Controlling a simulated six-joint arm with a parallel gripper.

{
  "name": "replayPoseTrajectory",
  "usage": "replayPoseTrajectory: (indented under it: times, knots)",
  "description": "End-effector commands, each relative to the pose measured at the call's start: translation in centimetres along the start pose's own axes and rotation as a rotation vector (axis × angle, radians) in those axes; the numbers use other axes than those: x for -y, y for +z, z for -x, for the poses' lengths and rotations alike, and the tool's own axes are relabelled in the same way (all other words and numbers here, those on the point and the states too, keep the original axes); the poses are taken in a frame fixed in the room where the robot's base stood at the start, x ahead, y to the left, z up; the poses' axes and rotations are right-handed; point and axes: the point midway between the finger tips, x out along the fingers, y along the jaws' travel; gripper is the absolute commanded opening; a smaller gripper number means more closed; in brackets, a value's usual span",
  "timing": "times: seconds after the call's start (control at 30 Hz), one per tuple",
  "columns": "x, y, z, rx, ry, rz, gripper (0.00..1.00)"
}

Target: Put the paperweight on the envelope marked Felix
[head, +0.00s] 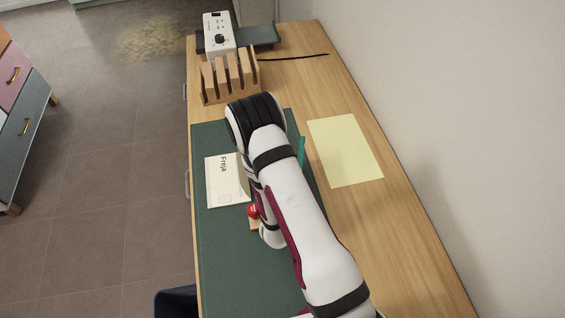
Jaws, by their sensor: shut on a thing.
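An envelope marked Freja (226,181) lies on the dark green desk mat (215,265), partly covered by my arm on its right. No envelope marked Felix shows; my arm hides much of the mat. A small red ball-shaped thing (253,211) with a light wooden part below it shows at the left edge of my wrist; I cannot tell whether it is the paperweight. My gripper's fingers are hidden behind my arm, so what they hold does not show.
A wooden slotted rack (230,80) and a white device with a black knob (219,35) stand at the far end of the desk. A pale yellow sheet (345,150) lies right of the mat near the wall. A teal edge (301,151) shows beside my arm.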

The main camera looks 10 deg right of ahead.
Motion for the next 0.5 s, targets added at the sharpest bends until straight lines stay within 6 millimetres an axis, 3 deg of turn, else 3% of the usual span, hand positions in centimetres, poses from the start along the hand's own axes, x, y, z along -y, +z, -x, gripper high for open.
replayPoseTrajectory:
  times: [0.23,0.5]
  knots:
    - [-0.1,-4.6,0.0,0.000,0.002,0.000,0.00]
    - [-0.1,-5.0,0.0,0.001,0.001,-0.001,0.00]
